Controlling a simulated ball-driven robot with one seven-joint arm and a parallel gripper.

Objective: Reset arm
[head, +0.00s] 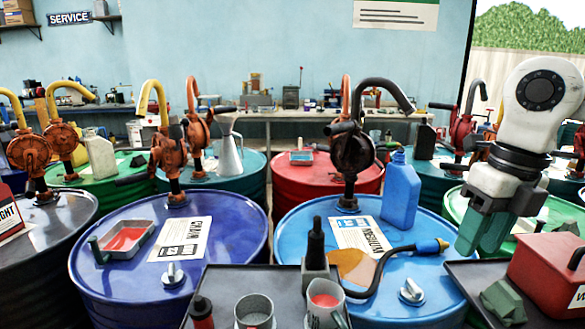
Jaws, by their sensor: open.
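My gripper (478,238) hangs from my white arm at the right of the head view, with its green fingers pointing down. It is open and no object shows between the fingers. It is in front of the green drum (452,208) and to the right of the blue drum (290,235). A blue jug (400,195) stands upright on the blue drum, to the left of my gripper and apart from it.
A dark tray (235,278) in front holds a grey cup (255,312) and a jug with red liquid (325,303). A red box (548,275) sits below right of my gripper. A black hand pump (352,150) rises from the blue drum; a nozzle (425,246) lies on it.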

